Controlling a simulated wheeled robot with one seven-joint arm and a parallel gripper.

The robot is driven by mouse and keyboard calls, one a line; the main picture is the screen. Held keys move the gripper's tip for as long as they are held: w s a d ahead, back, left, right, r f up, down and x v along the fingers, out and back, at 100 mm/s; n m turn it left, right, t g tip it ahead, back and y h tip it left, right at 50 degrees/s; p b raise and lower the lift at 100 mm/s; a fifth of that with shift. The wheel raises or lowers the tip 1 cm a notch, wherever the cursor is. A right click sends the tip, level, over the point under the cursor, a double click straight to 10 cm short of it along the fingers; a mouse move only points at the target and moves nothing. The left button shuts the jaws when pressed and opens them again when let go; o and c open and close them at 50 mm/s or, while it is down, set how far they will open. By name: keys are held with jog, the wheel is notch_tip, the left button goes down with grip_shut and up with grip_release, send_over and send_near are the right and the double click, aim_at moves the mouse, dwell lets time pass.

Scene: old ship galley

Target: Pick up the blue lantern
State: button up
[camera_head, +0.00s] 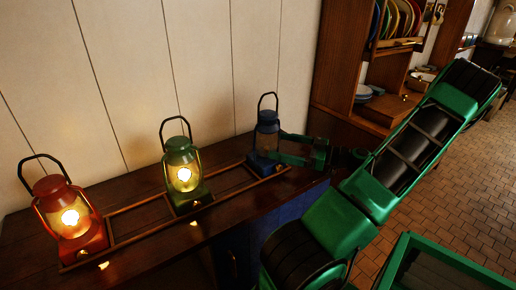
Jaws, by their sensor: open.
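The blue lantern (268,134) stands upright and unlit at the right end of a row of lanterns, in a wooden rack (135,206) on the counter, its handle raised. My gripper (276,152) reaches in from the right at the lantern's lower body. Its fingers are open and point left at the lantern. One finger shows above and one lower at the lantern's side; I cannot tell whether they touch it.
A lit green lantern (183,174) stands in the middle of the rack and a lit red lantern (69,215) at the left. A panelled wall (110,75) is behind them. A wooden shelf with plates (396,18) stands to the right, above a tiled floor (463,170).

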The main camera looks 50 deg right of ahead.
aim_at(256, 141)
jog(key=x, duration=0.5)
jog(key=shift+d, duration=0.15)
jog(key=shift+x, duration=2.65)
jog(key=c, duration=1.8)
